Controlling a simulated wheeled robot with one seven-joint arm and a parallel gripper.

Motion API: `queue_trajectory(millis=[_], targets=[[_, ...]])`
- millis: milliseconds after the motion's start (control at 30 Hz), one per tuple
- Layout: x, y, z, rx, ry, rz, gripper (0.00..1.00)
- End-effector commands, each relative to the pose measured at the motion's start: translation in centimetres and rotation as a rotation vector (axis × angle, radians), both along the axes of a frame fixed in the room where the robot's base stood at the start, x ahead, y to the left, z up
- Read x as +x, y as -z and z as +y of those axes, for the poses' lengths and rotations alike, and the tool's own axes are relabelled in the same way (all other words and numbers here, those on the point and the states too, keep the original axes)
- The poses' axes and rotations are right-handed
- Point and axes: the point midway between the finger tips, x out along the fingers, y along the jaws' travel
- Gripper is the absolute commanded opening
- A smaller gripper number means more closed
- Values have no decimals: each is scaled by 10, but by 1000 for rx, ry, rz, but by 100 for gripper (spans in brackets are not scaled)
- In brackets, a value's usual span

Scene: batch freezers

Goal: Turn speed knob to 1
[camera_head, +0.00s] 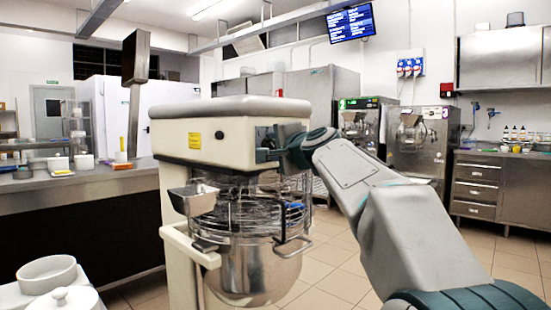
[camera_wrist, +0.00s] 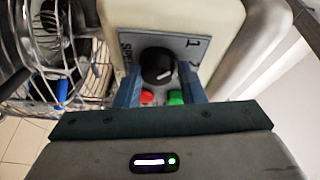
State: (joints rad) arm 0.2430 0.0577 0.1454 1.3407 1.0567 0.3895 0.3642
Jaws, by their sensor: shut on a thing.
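The speed knob (camera_wrist: 157,66) is black and round, with a short slanted white mark low on its right part. It sits on a grey panel (camera_wrist: 195,45) labelled SPEED, with a "1" at the upper right and another, partly hidden number below it. My gripper (camera_wrist: 158,72) has its blue fingers on either side of the knob and is shut on it. In the head view my gripper (camera_head: 268,146) reaches the side of the cream mixer (camera_head: 225,135), and the knob is hidden there. Which number the mark points at is not clear.
A red button (camera_wrist: 147,97) and a green button (camera_wrist: 176,97) lie just below the knob, between my fingers. The mixer's wire guard (camera_head: 250,215) and steel bowl (camera_head: 255,270) are below the head. A counter (camera_head: 100,190) stands at the left; tiled floor is open at the right.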

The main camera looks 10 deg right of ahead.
Motion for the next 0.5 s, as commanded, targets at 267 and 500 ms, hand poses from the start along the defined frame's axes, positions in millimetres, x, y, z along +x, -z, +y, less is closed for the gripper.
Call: queue_trajectory(millis=[267,500], targets=[[3,9,0,-26,-4,1,13],[3,9,0,-26,-4,1,13]])
